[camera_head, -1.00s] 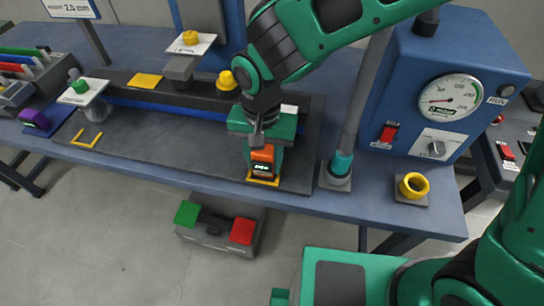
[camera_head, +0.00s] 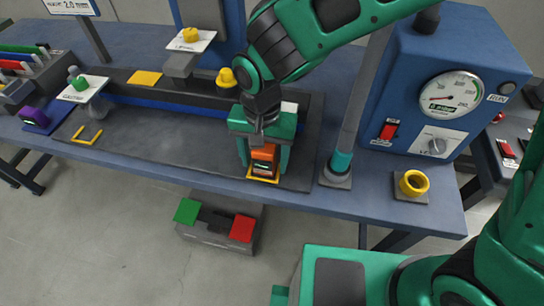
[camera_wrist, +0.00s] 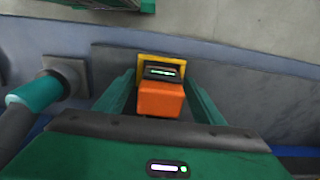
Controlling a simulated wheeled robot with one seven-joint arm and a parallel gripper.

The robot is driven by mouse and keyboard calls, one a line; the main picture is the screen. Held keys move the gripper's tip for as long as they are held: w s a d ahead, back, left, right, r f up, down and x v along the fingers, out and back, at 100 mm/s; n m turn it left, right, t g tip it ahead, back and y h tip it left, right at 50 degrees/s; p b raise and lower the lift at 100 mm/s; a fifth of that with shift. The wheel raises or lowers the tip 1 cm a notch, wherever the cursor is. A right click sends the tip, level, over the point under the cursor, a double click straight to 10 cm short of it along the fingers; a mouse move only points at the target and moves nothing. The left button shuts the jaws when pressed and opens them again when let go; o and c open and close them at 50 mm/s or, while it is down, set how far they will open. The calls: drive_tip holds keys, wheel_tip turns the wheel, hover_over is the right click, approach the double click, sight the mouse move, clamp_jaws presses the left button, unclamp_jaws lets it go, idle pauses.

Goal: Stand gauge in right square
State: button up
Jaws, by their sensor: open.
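The gauge is an orange block with a dark display face (camera_head: 263,162). It stands upright within the right yellow square (camera_head: 263,180) on the dark mat, near the bench's front edge. My gripper (camera_head: 264,160) is over it with its green fingers open, one on each side. In the wrist view the gauge (camera_wrist: 161,98) sits between the spread fingers, with a gap on both sides, and the yellow square (camera_wrist: 176,58) shows around its base. The left yellow square (camera_head: 87,134) is empty.
A purple gauge-like block (camera_head: 35,116) sits at the far left. A grey post with a teal collar (camera_head: 340,163) stands just right of my gripper. The mat's middle is clear.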

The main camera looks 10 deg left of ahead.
drive_tip(key=shift+r, duration=0.1)
wheel_tip(320, 180, up, 11)
drive_tip(key=shift+w+f, duration=0.1)
drive_tip(key=shift+f, duration=0.1)
idle(0.7)
